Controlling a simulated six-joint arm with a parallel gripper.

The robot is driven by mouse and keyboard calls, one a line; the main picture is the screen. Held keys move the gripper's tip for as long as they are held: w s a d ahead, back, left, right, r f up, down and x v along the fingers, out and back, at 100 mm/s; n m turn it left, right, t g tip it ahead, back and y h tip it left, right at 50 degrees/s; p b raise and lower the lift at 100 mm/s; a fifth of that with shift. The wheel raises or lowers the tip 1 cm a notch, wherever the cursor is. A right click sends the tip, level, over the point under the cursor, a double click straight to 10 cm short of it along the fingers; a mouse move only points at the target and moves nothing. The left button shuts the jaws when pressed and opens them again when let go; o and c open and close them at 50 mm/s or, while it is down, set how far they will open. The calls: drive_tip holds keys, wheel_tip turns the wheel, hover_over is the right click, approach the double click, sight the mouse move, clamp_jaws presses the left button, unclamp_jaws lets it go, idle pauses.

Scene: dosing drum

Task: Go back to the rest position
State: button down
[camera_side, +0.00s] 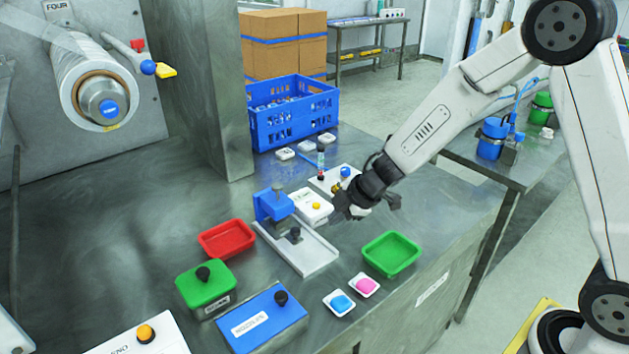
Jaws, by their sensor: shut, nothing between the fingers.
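My gripper (350,205) is at the end of my white arm, which reaches in from the right. It is shut and empty. It hangs above the table beside a white box with a yellow button (312,207), and to the right of a blue press-like fixture on a white base (306,250). The picture does not clearly show whether it touches anything. Part of a white plate with a small vial and a blue-topped piece (328,181) shows behind it.
A red tray (227,238), a green tray (390,254), a green box (205,287) and a blue box (260,320) stand on the steel table. Two small dishes hold a blue piece (341,303) and a pink piece (364,285). A blue crate (292,112) stands at the back.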

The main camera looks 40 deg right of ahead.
drive_tip(key=s+d+r+m+h, duration=0.3)
drive_tip(key=s+d+m+h, duration=0.15)
drive_tip(key=s+m, duration=0.4)
drive_tip(key=s+m+g+y, duration=0.1)
drive_tip(key=s+m+g, duration=0.2)
drive_tip(key=s+m, duration=0.3)
drive_tip(key=s, duration=0.4)
